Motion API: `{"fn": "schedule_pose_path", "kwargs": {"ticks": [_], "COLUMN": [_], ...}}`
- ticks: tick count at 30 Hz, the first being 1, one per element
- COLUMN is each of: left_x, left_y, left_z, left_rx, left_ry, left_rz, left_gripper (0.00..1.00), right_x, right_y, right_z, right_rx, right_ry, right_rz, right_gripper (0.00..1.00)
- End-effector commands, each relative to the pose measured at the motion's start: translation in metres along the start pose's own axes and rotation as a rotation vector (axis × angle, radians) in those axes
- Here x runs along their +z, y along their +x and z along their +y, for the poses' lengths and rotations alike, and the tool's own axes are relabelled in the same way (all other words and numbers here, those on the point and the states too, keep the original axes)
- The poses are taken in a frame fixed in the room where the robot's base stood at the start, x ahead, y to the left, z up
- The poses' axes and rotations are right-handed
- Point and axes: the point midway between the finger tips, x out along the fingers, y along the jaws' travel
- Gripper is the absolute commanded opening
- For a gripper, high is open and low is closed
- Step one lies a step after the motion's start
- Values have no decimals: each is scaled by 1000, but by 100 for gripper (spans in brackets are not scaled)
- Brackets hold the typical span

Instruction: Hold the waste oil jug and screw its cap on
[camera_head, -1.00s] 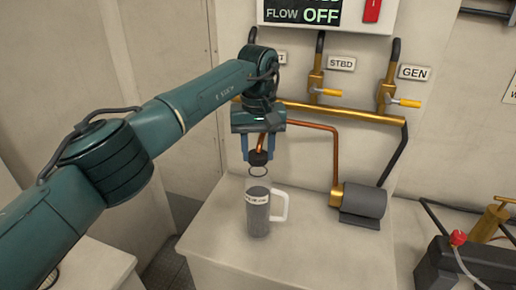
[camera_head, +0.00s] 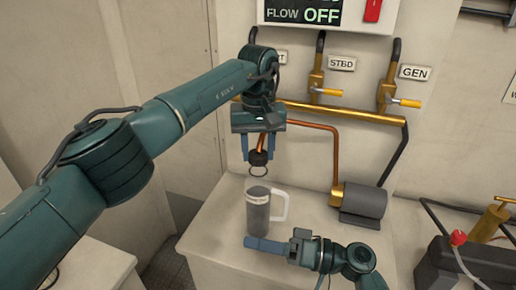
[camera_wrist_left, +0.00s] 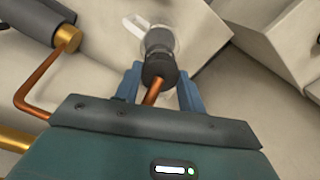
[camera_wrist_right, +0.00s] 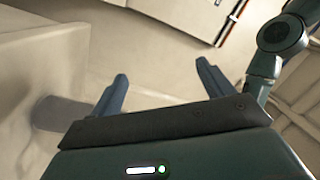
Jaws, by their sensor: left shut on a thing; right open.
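The waste oil jug (camera_head: 257,212), a grey see-through container with a pale rim and white handle, stands upright on the white counter. My left gripper (camera_head: 258,150) is shut on the black cap (camera_head: 258,158), directly above the jug and apart from it. A thin ring shows below the cap. In the left wrist view the cap (camera_wrist_left: 158,72) sits between the blue fingers, with the jug (camera_wrist_left: 158,40) beyond it. My right gripper (camera_head: 252,243) is in front of the jug, its fingers pointing left and covering the jug's base. It is open and empty in the right wrist view (camera_wrist_right: 162,75).
A copper pipe (camera_head: 334,150) runs behind the jug to a grey pump (camera_head: 364,203) at its right. Yellow-handled valves (camera_head: 316,84) and a brass pipe line the wall. A black box (camera_head: 462,262) stands at far right. The counter (camera_head: 215,235) is clear left of the jug.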

Motion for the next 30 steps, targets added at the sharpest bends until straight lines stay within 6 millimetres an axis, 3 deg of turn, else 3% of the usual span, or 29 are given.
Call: {"fn": "schedule_pose_path", "kwargs": {"ticks": [11, 16, 22, 30], "left_x": [0, 0, 0, 0], "left_y": [0, 0, 0, 0], "left_z": [0, 0, 0, 0], "left_rx": [0, 0, 0, 0], "left_ry": [0, 0, 0, 0], "left_rz": [0, 0, 0, 0], "left_gripper": [19, 19, 19, 19], "right_x": [-34, -51, -57, -55], "right_y": [-71, -77, -80, -56], "right_z": [105, 119, 128, 144], "right_rx": [434, 516, 554, 553], "right_ry": [-571, -770, -844, -843], "right_rz": [-120, -280, -354, -352], "right_gripper": [80, 80, 80, 80]}}
